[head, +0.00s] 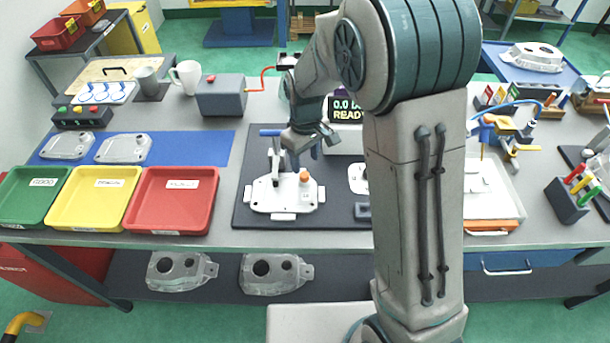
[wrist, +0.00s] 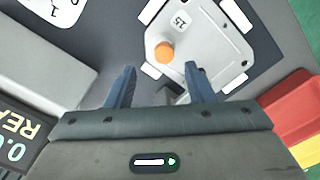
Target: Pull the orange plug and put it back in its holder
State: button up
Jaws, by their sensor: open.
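The orange plug (head: 304,176) sits on the right side of a white casting plate (head: 284,208) on a dark mat. In the wrist view the orange plug (wrist: 164,52) stands on the pale casting (wrist: 210,30), beyond my fingertips and roughly between them in the picture. My gripper (head: 309,147) is above the casting, apart from the plug. In the wrist view my gripper (wrist: 160,78) shows two blue fingers spread wide with nothing between them. I cannot make out which object is the plug's holder; my arm hides part of the bench.
A toggle clamp with a blue handle (head: 270,132) stands at the casting's back left. A display unit (head: 345,112) reading READY is behind my gripper. Green, yellow and red trays (head: 172,200) lie left. A small dark block (head: 362,211) is right of the casting.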

aim_at(304, 174)
jog(key=shift+s+a+f+p, duration=0.15)
jog(key=shift+f+p, duration=0.1)
jog(key=shift+f, duration=0.9)
jog(key=shift+s+d+f+p, duration=0.1)
jog(key=shift+f+p, duration=0.15)
jog(key=shift+f, duration=0.85)
grip_shut()
